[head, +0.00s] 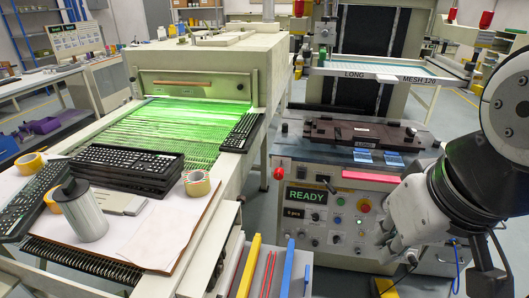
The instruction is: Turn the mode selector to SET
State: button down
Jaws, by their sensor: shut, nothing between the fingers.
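The control panel (322,228) is on the front of the printing machine at centre right. Its lit display (306,196) reads READY, and a smaller display (294,213) sits below it. Several small knobs and buttons are on the panel, but they are too small for me to tell which is the mode selector or where it points. My gripper (382,238) is at the right side of the panel, with its fingers shut and empty. It partly hides the panel's right part. I cannot tell whether it touches the panel.
A red knob (279,173) is at the panel's upper left. A dark keyboard plate (355,134) lies on the machine above. A rack of coloured bars (265,268) stands at front centre. Stacked keyboards (125,165) are left.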

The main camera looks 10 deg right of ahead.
aim_at(336, 238)
jog(key=k+z, duration=0.1)
jog(key=k, duration=0.55)
jog(key=z, duration=0.3)
jog(key=k+j+z, duration=0.1)
jog(key=j, duration=0.2)
jog(key=k+j+z, duration=0.1)
jog(key=j, duration=0.2)
jog(key=i+l+u, duration=0.25)
jog(key=l, duration=0.4)
jog(key=i+l+u, duration=0.1)
jog(key=i+l, duration=0.2)
jog(key=i+l+u, duration=0.15)
jog(key=l, duration=0.3)
jog(key=i+l+u, duration=0.1)
jog(key=l, duration=0.3)
